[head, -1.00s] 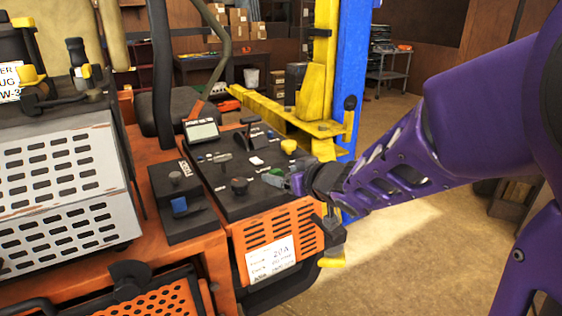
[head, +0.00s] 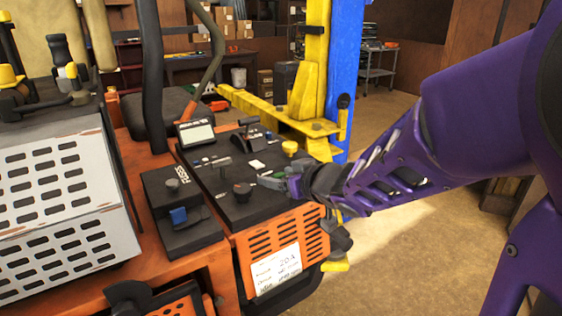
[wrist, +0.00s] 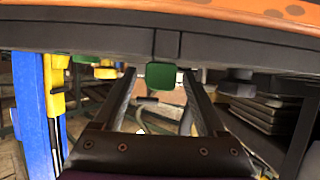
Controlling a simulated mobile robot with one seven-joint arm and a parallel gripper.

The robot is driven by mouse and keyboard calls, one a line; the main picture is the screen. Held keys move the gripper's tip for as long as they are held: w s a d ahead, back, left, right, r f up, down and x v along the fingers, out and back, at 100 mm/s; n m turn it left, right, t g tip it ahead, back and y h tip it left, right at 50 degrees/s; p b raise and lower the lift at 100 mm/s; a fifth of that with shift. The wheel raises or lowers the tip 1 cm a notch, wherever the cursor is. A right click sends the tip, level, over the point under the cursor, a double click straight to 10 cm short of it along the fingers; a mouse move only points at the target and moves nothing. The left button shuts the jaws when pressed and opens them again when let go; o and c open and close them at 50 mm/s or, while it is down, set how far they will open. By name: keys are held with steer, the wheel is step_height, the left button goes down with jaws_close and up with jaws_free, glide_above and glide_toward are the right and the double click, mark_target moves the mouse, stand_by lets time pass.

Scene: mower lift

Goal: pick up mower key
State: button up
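The mower key appears as a green, block-shaped head (wrist: 161,76) at the dark console edge in the wrist view. My gripper (wrist: 158,80) is open there, with one dark finger on each side of the green head and visible gaps between. In the head view my gripper (head: 272,181) is at the right side of the mower's black control panel (head: 215,195), low over its surface. The key is small and mostly hidden by the fingers in that view.
A yellow and blue lift post (head: 345,80) rises behind. Open floor (head: 400,250) lies to the right.

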jaws_close()
steer(key=shift+r, duration=0.15)
